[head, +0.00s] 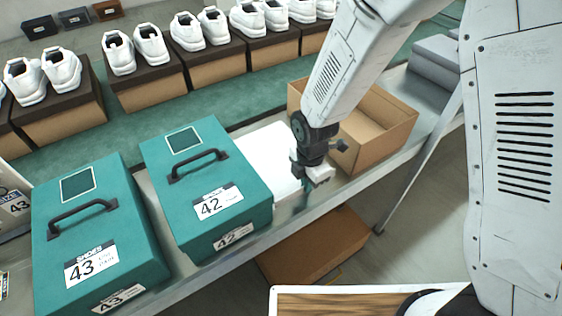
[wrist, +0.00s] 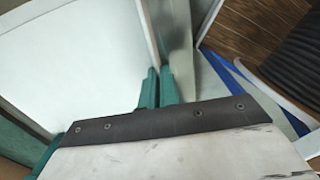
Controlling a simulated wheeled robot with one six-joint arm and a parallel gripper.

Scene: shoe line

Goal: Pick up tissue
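A white, flat tissue sheet (head: 268,158) lies on the line between the teal box marked 42 and an open brown box. My gripper (head: 318,180) hangs at the sheet's right front edge, near the metal rail. In the wrist view a broad white surface (wrist: 75,70), which looks like the sheet, fills the left side. Narrow teal pieces (wrist: 158,90) stand close together above my gripper's dark bar. The fingertips are not clear enough to show a gap or a hold. The head view does not show whether my gripper touches the sheet.
The teal box marked 42 (head: 205,190) stands left of the sheet, and another marked 43 (head: 95,240) stands farther left. The open brown box (head: 370,135) is close on the right. White shoes on boxes (head: 150,80) line the back. A brown carton (head: 315,245) sits below.

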